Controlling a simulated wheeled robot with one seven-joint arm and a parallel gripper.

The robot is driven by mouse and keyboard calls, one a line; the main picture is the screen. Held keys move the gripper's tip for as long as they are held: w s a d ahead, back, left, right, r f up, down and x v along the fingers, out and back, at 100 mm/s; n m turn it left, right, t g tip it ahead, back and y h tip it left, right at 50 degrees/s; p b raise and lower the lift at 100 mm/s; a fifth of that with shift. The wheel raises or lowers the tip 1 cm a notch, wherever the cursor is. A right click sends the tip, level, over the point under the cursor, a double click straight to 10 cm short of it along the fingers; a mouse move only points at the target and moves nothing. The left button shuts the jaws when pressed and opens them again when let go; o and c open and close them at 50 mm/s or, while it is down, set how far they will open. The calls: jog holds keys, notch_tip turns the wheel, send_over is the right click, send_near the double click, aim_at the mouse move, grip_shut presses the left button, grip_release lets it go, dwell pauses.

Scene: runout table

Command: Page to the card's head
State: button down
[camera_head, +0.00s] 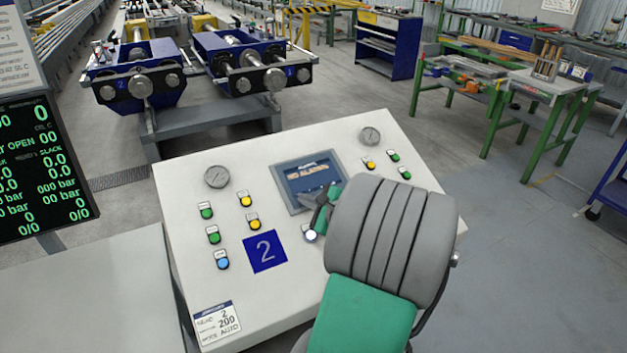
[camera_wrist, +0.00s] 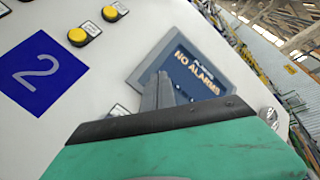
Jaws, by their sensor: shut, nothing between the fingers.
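The screen (camera_head: 307,181) on the white sloped control panel reads "NO ALARMS"; it also shows in the wrist view (camera_wrist: 192,68). A card (camera_head: 216,323) at the panel's lower left shows "2", "200" and "AUTO"; its smaller print is blurred. A white button (camera_head: 310,236) sits below the screen, close by my gripper. My gripper (camera_head: 313,208) is shut and empty over the screen's lower edge. In the wrist view its fingers (camera_wrist: 162,80) overlap the screen's lower left; I cannot tell whether they touch. My arm hides part of the panel's right side.
The panel also carries a blue "2" plate (camera_head: 265,251), a blue button (camera_head: 222,260), green and yellow buttons, and two gauges (camera_head: 217,177). A dark display (camera_head: 45,168) with green figures stands left. Two blue machine heads (camera_head: 135,75) stand behind.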

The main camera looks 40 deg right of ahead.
jog(key=shift+w+f, duration=0.15)
jog(key=shift+f, duration=0.3)
dwell(0.5)
jog(key=shift+s+r+p, duration=0.35)
jog(key=shift+r+p, duration=0.4)
jog(key=shift+r, duration=0.1)
jog(key=r+p, duration=0.1)
jog(key=p, duration=0.1)
jog(key=s+r+p, duration=0.1)
jog(key=r+p, duration=0.1)
jog(key=s+a+r+p, duration=0.1)
jog(key=r+p, duration=0.1)
jog(key=shift+s+r, duration=0.2)
jog(key=shift+d, duration=0.1)
dwell(2.3)
